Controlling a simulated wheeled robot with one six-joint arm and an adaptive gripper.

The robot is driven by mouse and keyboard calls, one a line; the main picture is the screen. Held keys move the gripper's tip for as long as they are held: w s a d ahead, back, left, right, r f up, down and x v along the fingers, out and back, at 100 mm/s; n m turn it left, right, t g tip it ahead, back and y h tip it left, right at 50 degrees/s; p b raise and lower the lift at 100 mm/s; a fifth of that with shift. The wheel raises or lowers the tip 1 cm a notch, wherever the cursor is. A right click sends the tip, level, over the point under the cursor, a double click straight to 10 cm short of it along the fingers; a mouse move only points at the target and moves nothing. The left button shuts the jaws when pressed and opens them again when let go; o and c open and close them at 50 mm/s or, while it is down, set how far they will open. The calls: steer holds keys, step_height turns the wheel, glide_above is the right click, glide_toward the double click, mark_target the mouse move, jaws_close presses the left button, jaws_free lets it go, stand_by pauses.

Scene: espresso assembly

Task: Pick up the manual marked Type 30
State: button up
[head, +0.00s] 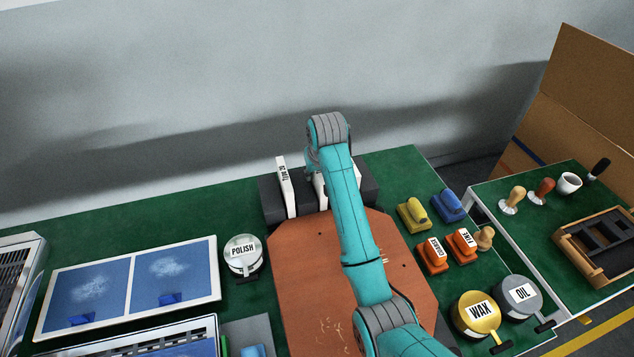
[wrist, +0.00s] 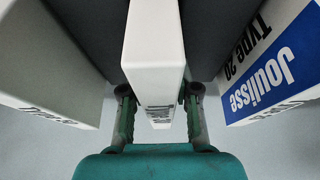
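Several white manuals stand upright in a dark grey holder (head: 367,188) at the back of the table. The left manual (head: 284,188) has a small spine label, hard to read in the head view. In the wrist view, a middle manual (wrist: 154,45) stands between my fingers, its label foreshortened and unreadable. My arm hides part of the holder.
A brown board (head: 300,270) lies under my arm. A Polish tin (head: 242,257) stands left of it. Yellow and blue tools, orange Coarse and Fine blocks (head: 463,243), and Wax (head: 478,314) and Oil (head: 518,297) tins stand right. The wall is close behind the holder.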

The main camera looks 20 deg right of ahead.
steer(key=shift+f, duration=0.15)
jaws_close()
